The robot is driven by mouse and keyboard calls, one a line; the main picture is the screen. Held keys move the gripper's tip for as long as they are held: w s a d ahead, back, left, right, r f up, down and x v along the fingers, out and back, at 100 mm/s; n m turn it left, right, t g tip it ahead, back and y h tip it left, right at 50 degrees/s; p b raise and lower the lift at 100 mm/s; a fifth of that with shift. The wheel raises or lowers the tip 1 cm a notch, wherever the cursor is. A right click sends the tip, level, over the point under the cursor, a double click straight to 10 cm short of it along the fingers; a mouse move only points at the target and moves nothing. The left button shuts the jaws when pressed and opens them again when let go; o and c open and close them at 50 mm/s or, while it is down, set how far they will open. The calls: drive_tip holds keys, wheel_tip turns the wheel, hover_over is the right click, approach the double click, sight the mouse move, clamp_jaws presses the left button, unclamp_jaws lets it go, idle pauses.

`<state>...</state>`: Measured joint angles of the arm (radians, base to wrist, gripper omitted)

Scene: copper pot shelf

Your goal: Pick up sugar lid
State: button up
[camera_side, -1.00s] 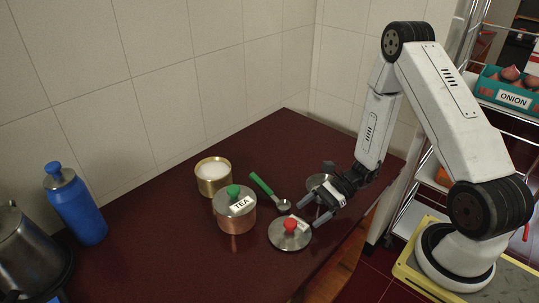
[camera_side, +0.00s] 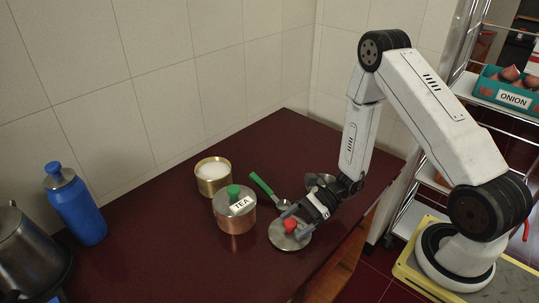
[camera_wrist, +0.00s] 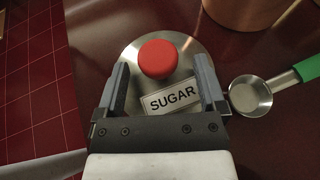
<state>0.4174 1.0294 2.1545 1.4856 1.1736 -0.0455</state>
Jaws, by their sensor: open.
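The sugar lid (camera_side: 288,239) is a round steel disc with a red knob and a white SUGAR label, lying flat on the dark red table. It also shows in the wrist view (camera_wrist: 136,53), with its red knob (camera_wrist: 157,59) ahead of the label (camera_wrist: 172,98). My gripper (camera_wrist: 160,75) is open, with one finger on each side of the knob and a gap to it on both sides. In the side view my gripper (camera_side: 295,215) is low over the lid and hides part of it. I cannot tell whether the fingertips touch the lid.
A copper TEA canister (camera_side: 236,222) with a green knob stands left of the lid. Behind it is an open tin of white contents (camera_side: 213,178). A green-handled scoop (camera_side: 262,185) lies close to my gripper. A blue bottle (camera_side: 76,205) stands at far left; the table between is clear.

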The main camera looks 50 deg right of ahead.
idle(0.3)
clamp_jaws()
drive_tip(key=shift+r, duration=0.15)
wheel_tip(320, 180, up, 10)
idle(1.0)
idle(0.7)
